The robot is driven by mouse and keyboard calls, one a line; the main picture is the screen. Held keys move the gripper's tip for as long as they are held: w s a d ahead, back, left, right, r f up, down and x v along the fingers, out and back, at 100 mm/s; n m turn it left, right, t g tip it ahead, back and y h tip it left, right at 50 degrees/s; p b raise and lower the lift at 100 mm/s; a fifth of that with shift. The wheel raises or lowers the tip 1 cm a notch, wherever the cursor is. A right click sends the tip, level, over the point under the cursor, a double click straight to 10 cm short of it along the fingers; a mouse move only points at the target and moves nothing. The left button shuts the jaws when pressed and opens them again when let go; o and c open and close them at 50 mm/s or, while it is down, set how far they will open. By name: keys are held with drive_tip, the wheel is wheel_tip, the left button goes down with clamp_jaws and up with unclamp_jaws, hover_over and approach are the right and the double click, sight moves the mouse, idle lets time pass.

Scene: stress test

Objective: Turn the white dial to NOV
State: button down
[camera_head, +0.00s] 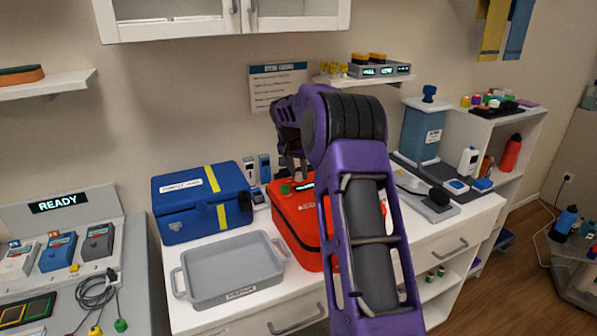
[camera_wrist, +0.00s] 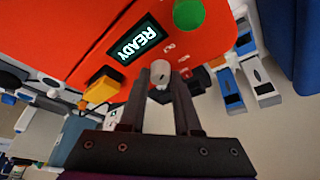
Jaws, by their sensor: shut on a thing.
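The red case (camera_head: 288,236) stands on the white counter and fills the top of the wrist view (camera_wrist: 215,50). Its top panel has a lit READY display (camera_wrist: 138,40) and a round green button (camera_wrist: 188,14). A small whitish dial (camera_wrist: 160,74) sits on the panel below them in the wrist view. My gripper (camera_wrist: 160,84) is shut on this dial, with a finger on each side. Small white marks show beside the dial, too small to read, so its setting cannot be told. In the head view my gripper (camera_head: 294,174) reaches down to the case's top, and my arm hides its right part.
A blue case (camera_head: 185,215) and a grey tray (camera_head: 235,270) stand left of the red case. Two small handheld devices (camera_head: 257,168) stand behind it. Grey equipment (camera_head: 425,195) lies to the right. A shelf (camera_head: 350,81) with a lit box hangs above.

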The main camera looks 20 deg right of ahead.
idle(0.3)
drive_tip(key=m+g+h+p, duration=0.1)
drive_tip(key=m, duration=0.3)
drive_tip(key=shift+w+a+r+p, duration=0.1)
drive_tip(key=shift+w+p, duration=0.05)
drive_tip(key=shift+p, duration=0.15)
drive_tip(key=m+g, duration=0.1)
drive_tip(key=m, duration=0.3)
drive_tip(key=shift+w+m+g+h, duration=0.1)
drive_tip(key=shift+m+g+h, duration=0.2)
drive_tip(key=shift+g, duration=0.1)
drive_tip(key=c, duration=0.6)
unclamp_jaws()
drive_tip(key=v, duration=1.1)
drive_tip(key=shift+a+r, duration=0.15)
drive_tip(key=shift+r, duration=0.25)
